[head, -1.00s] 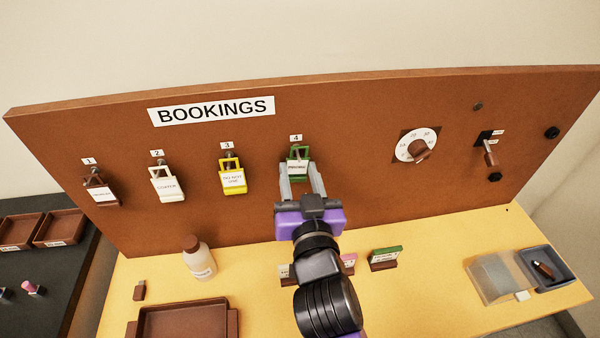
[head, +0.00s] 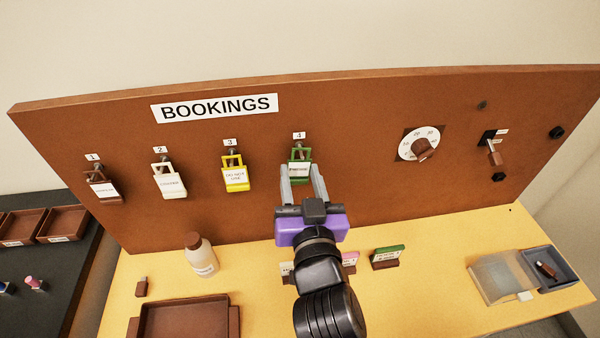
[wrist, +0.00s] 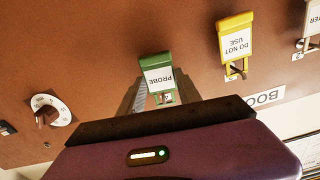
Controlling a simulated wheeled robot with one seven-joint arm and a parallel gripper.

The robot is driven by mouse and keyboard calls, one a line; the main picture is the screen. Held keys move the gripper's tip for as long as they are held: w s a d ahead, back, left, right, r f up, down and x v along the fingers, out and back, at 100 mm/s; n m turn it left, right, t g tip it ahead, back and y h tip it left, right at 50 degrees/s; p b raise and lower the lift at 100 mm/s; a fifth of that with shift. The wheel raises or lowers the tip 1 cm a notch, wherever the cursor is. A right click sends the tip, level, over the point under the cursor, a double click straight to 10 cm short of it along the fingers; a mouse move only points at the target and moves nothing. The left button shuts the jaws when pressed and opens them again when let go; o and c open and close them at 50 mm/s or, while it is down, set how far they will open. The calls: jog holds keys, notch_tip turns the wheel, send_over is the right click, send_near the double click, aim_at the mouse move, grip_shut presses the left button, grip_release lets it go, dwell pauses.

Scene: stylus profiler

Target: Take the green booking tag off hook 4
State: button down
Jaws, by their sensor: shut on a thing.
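The green booking tag (head: 301,161), with a white label reading PROBE, is at hook 4 (head: 299,143) on the brown board. It also shows in the wrist view (wrist: 157,72), upside down. My gripper (head: 301,172) is at the board with its two fingers on either side of the tag, shut on it. In the wrist view the gripper's fingers (wrist: 152,92) partly hide behind its own purple body. I cannot tell whether the tag's loop is still around the hook.
A yellow DO NOT USE tag (head: 235,175), a white tag (head: 170,181) and a brown tag (head: 103,187) hang to the left. A dial (head: 419,143) and a switch (head: 493,152) are on the board's right. A bottle (head: 201,256) and brown tray (head: 184,304) stand on the yellow bench.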

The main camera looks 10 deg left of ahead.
jog(key=b+v, duration=0.1)
jog(key=v, duration=0.6)
dwell(0.7)
